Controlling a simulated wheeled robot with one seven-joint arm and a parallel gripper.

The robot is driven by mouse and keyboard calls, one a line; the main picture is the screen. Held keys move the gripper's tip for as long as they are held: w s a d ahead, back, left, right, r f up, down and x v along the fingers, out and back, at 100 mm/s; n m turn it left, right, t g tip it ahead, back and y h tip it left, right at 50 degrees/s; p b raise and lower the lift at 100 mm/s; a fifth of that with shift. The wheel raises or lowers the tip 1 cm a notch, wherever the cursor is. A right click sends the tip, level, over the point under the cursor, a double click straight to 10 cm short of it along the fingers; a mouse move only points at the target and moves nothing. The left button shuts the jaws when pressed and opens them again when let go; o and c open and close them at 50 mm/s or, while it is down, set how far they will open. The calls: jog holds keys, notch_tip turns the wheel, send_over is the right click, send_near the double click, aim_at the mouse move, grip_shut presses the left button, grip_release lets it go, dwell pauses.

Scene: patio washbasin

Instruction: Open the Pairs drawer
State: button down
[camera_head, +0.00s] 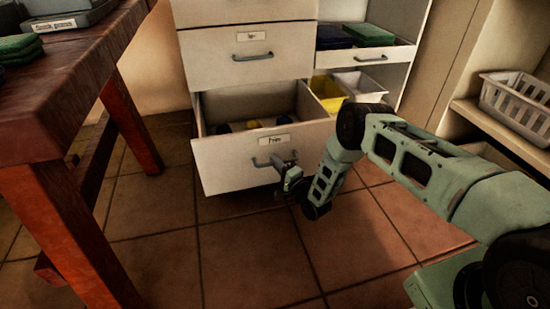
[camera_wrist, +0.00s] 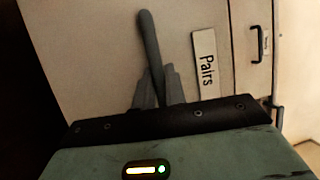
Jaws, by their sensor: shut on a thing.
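The Pairs drawer (camera_head: 235,165) is the bottom drawer of the white cabinet in the head view. It is pulled out, and its inside shows with a yellow item and dark items in it. Its label (camera_wrist: 206,63) reads "Pairs" in the wrist view. My gripper (camera_head: 288,170) is at the front of this drawer, shut on its grey bar handle (camera_wrist: 151,50). In the wrist view the fingers (camera_wrist: 156,88) close around the handle, and part of the handle is hidden behind them.
A shut drawer (camera_head: 250,58) is above. A yellow bin (camera_head: 328,93) and a white bin (camera_head: 358,86) stand beside the open drawer, below a shelf with folded cloths (camera_head: 370,34). A wooden table (camera_head: 60,110) is at left, a white basket (camera_head: 518,105) at right. Tiled floor in front is clear.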

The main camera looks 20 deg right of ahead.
jog(key=shift+s, duration=0.35)
jog(key=c, duration=1.5)
grip_release()
jog(key=shift+o, duration=0.2)
jog(key=shift+s+d, duration=0.1)
jog(key=p+v, duration=0.6)
jog(key=v, duration=1.1)
